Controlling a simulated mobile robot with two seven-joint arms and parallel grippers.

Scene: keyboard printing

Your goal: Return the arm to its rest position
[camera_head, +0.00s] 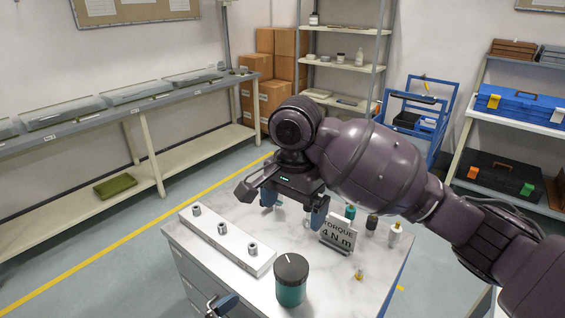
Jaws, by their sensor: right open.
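My right arm reaches in from the right over the marble-topped cabinet (212,266). Its gripper (294,206) points down with its two blue fingertips apart and nothing between them. It hangs above the table, behind the pale bar (208,234) that carries three metal fittings. What looks like a blue fingertip of my left gripper (222,303) shows at the bottom edge; the rest is out of frame, so its opening cannot be told.
A green jar with black lid (291,280) stands at the front. A "TORQUE 4 N m" sign (338,235), small bottles (394,235) and a small brass piece (359,274) are right of the gripper. Shelves (345,65) and a blue cart (412,110) stand behind.

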